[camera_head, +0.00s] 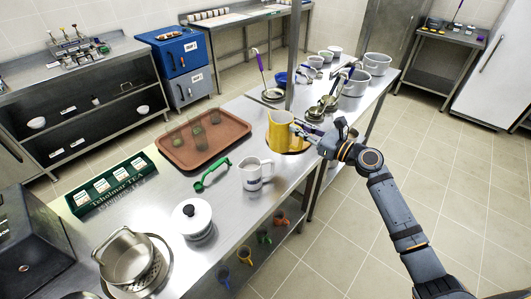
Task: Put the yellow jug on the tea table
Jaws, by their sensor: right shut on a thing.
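The yellow jug (280,127) is upright near the right edge of the steel table that bears the tea box, close to where a second steel table begins. I cannot tell whether its base touches a surface; a dark rim or shadow shows under it. My right gripper (301,129) is shut on the jug at its right side, where the handle is mostly hidden by the fingers. The tea table (223,234) has a green tea box (112,184) at its left. My left gripper is not in view.
Near the jug are a brown tray (203,161) with several glasses, a green-handled tool (211,175) and a white jug (256,173). A white lidded pot (191,218) and a steel pot (126,259) stand in front. Ladles and pots (355,83) crowd the second table behind.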

